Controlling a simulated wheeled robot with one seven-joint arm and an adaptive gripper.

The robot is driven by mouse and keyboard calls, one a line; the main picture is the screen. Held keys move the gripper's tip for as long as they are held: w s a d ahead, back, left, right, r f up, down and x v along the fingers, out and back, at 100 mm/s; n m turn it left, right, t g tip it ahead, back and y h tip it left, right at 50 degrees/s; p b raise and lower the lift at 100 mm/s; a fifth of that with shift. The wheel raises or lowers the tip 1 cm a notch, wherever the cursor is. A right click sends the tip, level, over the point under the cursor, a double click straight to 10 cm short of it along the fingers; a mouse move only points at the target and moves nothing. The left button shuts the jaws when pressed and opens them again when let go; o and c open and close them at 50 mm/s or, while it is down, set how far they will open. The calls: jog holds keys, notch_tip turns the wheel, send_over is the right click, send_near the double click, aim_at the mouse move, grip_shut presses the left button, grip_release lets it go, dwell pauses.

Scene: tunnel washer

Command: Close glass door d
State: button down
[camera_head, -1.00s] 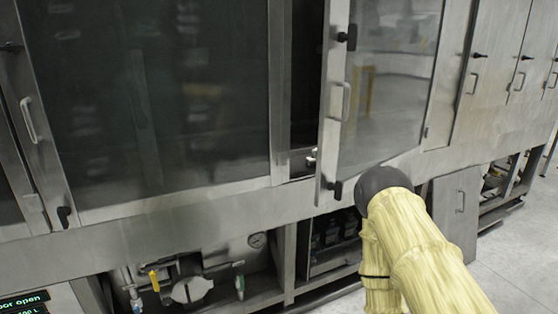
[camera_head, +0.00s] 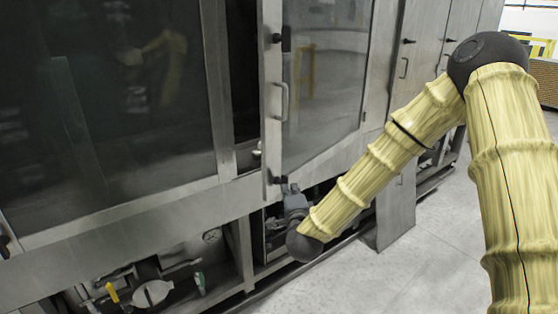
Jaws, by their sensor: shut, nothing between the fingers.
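A metal-framed glass door (camera_head: 325,80) stands ajar in the middle of the head view, its left edge swung out from the washer. I see no letter on it. Its left edge carries a bar handle (camera_head: 281,101) and black latches above and below. A dark opening (camera_head: 243,70) shows to the left of that edge. My gripper (camera_head: 291,188) is small and partly hidden by my arm. It is shut, close to the door's lower left corner by the lower latch; I cannot tell whether it touches the door.
A large closed glass panel (camera_head: 110,100) fills the left. Below are pipes, a yellow-handled valve (camera_head: 111,292) and an open lower bay. A grey lower panel (camera_head: 397,213) stands out at the right. The pale floor (camera_head: 440,260) is clear at the right front.

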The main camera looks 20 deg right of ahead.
jog(key=shift+m+h, duration=0.3)
jog(key=shift+m, duration=0.1)
jog(key=shift+w+d+r+p, duration=0.1)
jog(key=shift+w+r+p, duration=0.2)
jog(key=shift+w+p, duration=1.4)
jog(key=shift+w+r+p, duration=0.35)
jog(key=shift+w, duration=2.5)
jog(key=shift+w+d+r+p, duration=0.1)
jog(key=shift+w+r+p, duration=0.2)
jog(key=shift+w+p, duration=1.4)
jog(key=shift+w+a+b, duration=0.1)
jog(key=shift+w+b, duration=0.5)
jog(key=shift+b, duration=0.05)
